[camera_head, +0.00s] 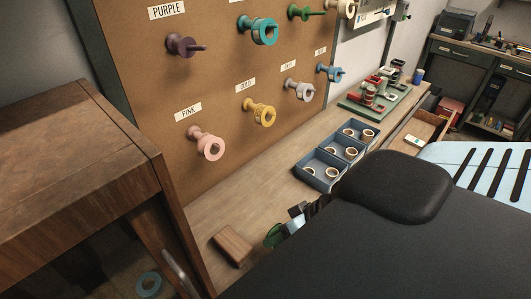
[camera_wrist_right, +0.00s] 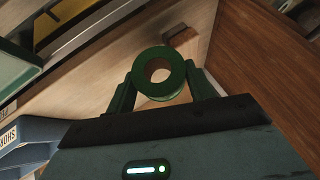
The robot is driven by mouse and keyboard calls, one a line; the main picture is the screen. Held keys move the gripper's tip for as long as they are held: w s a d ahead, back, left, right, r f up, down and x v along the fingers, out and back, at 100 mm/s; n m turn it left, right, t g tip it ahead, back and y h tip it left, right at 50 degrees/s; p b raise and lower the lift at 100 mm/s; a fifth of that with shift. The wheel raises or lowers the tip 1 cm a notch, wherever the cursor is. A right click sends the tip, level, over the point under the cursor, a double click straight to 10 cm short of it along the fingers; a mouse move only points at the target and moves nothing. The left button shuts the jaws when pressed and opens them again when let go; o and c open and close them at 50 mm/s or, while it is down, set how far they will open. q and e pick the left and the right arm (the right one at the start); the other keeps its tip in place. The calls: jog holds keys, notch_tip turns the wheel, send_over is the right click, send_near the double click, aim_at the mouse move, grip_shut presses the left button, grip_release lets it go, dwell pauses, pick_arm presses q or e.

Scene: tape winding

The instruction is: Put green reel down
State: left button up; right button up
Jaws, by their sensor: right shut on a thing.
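The green reel (camera_head: 273,236) is at my right gripper (camera_head: 284,228), low over the near end of the workbench and right of a small wooden block (camera_head: 232,245). In the right wrist view the green reel (camera_wrist_right: 160,93) sits between the two fingers of my right gripper (camera_wrist_right: 161,75), which is shut on it, with its round hole facing the camera. I cannot tell whether the reel touches the bench. The black bulk in front hides most of the right gripper in the head view. My left gripper is not in view.
The bench (camera_head: 262,203) has bare wood between the block and the blue trays (camera_head: 320,183) of small rolls. A green and red machine (camera_head: 368,100) stands farther back. A pegboard (camera_head: 215,75) with reels on pegs rises behind. A wooden cabinet (camera_head: 70,165) stands close on the left.

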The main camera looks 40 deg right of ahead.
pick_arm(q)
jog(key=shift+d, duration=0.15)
pick_arm(e)
jog(key=s+d+f, duration=0.1)
jog(key=s+d, duration=0.5)
jog(key=shift+d+f+t, duration=0.15)
jog(key=shift+d+t, duration=0.25)
